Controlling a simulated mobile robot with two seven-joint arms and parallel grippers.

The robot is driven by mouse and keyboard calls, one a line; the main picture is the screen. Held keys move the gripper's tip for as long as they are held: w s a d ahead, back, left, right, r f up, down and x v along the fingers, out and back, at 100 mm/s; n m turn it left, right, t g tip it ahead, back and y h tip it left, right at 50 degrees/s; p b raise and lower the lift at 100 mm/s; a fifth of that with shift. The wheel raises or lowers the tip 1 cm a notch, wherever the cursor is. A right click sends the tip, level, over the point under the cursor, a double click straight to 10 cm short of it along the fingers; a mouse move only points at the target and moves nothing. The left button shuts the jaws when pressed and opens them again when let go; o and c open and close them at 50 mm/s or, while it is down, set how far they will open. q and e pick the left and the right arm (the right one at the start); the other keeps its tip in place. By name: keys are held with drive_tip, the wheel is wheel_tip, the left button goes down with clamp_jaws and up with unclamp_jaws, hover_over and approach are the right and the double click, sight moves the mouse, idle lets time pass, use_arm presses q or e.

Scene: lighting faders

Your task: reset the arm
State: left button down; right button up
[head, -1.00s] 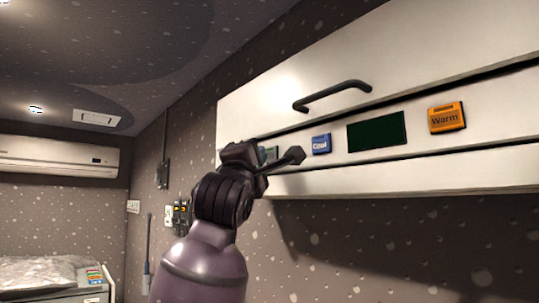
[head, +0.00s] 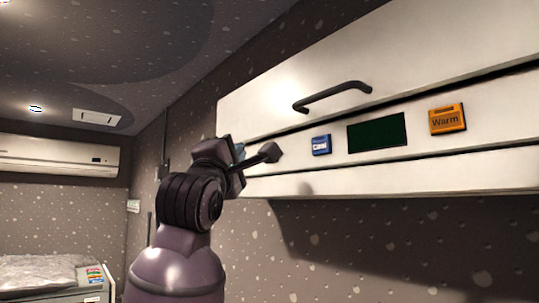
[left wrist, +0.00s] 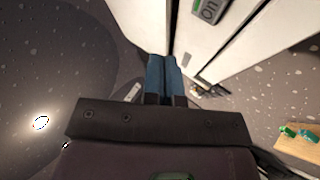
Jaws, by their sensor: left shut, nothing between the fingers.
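My left gripper (head: 239,151) is in front of the left end of the white wall panel (head: 300,187), with its arm coming up from below. In the left wrist view its two blue fingers (left wrist: 161,76) are together, with nothing between them. A button marked "On" (left wrist: 208,10) shows at the top of that view, apart from the fingertips. In the head view that button is hidden behind the gripper. My right gripper is not in view.
The panel carries a blue "Cool" button (head: 321,145), a dark green display (head: 377,133) and an orange "Warm" button (head: 447,119). A dark handle (head: 333,95) juts out above them. An air conditioner (head: 60,156) hangs at the far left. Open room lies left of the gripper.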

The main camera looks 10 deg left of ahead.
use_arm(q)
drive_tip(key=shift+s+a, duration=0.45)
drive_tip(key=shift+s, duration=0.15)
